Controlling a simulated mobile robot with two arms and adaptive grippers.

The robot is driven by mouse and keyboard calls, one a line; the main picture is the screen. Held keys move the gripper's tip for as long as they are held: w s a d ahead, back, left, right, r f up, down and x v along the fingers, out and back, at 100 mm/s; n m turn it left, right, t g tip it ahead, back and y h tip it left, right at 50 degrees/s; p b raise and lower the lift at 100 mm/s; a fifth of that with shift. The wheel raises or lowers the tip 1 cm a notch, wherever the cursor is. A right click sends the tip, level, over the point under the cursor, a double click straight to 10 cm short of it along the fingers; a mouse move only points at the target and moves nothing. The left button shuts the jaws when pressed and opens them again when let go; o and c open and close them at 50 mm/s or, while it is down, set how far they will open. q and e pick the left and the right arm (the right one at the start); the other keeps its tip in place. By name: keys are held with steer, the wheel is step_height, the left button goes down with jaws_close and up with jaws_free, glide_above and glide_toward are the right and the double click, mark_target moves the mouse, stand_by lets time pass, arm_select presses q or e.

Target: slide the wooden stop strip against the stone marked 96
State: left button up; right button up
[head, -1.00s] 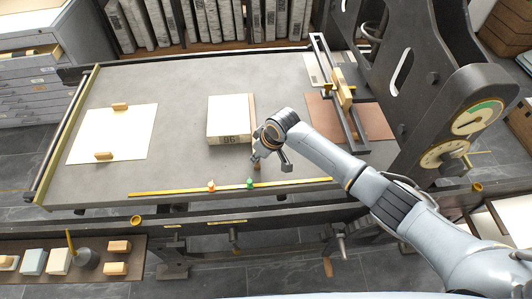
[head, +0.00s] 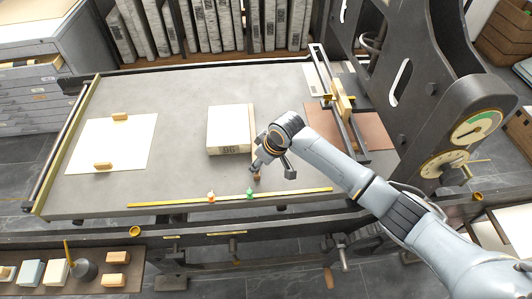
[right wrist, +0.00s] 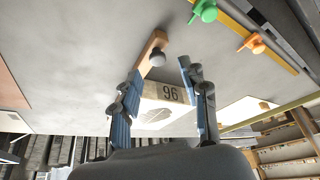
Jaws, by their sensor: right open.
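The stone marked 96 (head: 229,131) is a pale thick block lying flat on the grey bed, its number on the front face. It also shows between my fingers in the right wrist view (right wrist: 167,94). The wooden stop strip (head: 252,109) runs along the stone's right side, partly hidden by my arm; I cannot tell whether it touches. My left gripper is out of view.
A yellow ruler (head: 163,204) with an orange and a green marker lies along the bed's front edge. White paper (head: 128,145) with two wooden blocks lies left. The bed between paper and stone is clear.

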steer(key=v, duration=0.8)
steer(key=shift+r, duration=0.4)
steer(key=shift+s+d+f, duration=0.1)
steer(key=shift+s, duration=0.1)
